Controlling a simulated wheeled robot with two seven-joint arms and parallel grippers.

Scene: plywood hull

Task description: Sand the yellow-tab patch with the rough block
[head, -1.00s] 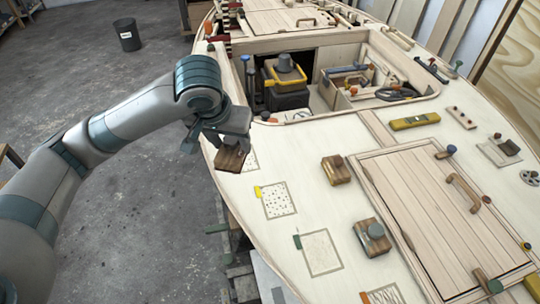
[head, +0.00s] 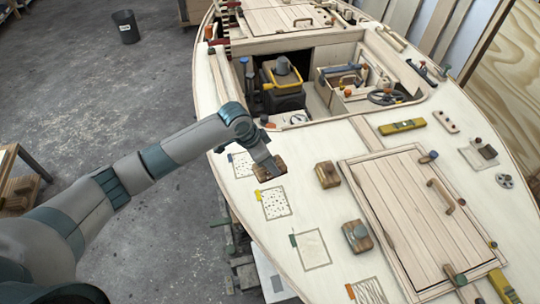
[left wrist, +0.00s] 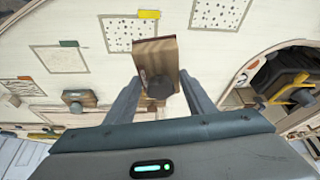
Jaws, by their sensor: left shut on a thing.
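The yellow-tab patch (head: 277,203) is a dark-speckled square outlined on the pale deck, its yellow tab at the upper left corner. It also shows in the left wrist view (left wrist: 118,36). My left gripper (head: 263,162) is shut on a brown wooden block (head: 270,171) with a dark round knob. In the left wrist view this block (left wrist: 155,58) sits between the fingers and overlaps the patch's edge. In the head view it is just beyond the patch. Its underside is hidden, and I cannot tell whether it touches the deck. My right gripper is out of view.
A blue-tab speckled patch (head: 243,164) lies beyond, a green-tab patch (head: 312,250) and an orange-tab patch (head: 370,291) nearer. Two other knobbed blocks (head: 328,174) (head: 357,236) stand to the right. The open cockpit edge (head: 310,124) lies beyond the held block.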

